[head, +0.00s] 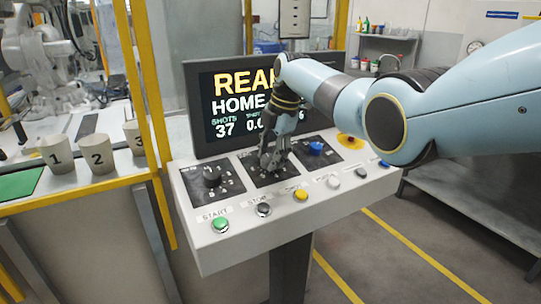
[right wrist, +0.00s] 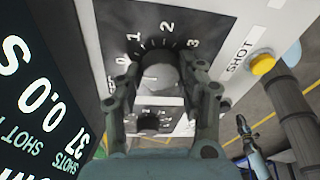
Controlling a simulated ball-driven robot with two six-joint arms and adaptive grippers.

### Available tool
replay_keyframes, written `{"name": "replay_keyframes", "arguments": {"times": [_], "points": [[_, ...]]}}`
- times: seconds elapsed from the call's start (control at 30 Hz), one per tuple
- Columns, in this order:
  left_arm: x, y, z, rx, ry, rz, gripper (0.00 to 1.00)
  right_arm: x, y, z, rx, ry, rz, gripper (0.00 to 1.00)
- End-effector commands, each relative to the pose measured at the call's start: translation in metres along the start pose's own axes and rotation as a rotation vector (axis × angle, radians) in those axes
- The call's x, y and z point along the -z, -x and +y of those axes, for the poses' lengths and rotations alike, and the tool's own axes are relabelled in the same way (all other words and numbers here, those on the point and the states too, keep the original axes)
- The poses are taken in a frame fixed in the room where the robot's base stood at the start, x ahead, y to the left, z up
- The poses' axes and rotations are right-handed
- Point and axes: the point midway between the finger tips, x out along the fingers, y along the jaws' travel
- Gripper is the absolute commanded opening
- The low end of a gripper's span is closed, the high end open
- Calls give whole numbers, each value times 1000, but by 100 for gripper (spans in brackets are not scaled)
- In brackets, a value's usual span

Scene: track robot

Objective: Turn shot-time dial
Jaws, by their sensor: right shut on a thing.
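The dial in the middle of the control panel (head: 286,189) is mostly hidden by my right gripper (head: 271,160) in the head view. In the right wrist view it is a round grey-black knob (right wrist: 158,73) on a dark plate with a white scale reading 0, 1, 2, 3. My right gripper (right wrist: 166,88) comes down on it from above, with one finger on each side, shut on the knob. Its title is not legible, and the finger contact is partly hidden. My left gripper is not in view.
Another black dial (head: 212,177) sits left and a blue knob (head: 316,147) right. Below runs a button row with green START (head: 220,226) and yellow SHOT (head: 301,195). A display (head: 222,92) stands behind. Numbered cups (head: 97,153) stand behind a yellow frame.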

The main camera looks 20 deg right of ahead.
Motion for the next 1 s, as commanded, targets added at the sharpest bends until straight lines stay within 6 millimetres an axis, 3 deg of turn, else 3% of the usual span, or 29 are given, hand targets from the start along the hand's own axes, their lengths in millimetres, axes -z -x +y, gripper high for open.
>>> {"name": "replay_keyframes", "arguments": {"times": [0.17, 0.2, 0.37, 0.73, 1.0], "points": [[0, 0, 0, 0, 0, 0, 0, 0, 0, 0, -1, 0, -1, 7], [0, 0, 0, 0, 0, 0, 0, 0, 0, 0, -1, -1, -1, 41], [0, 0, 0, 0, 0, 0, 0, 0, 0, 0, -1, -1, 0, 62], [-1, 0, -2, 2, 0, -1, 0, 0, 8, 1, -2, -1, -1, 62], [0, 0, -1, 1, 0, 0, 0, -1, 63, 1, -5, -1, -3, 62]]}}
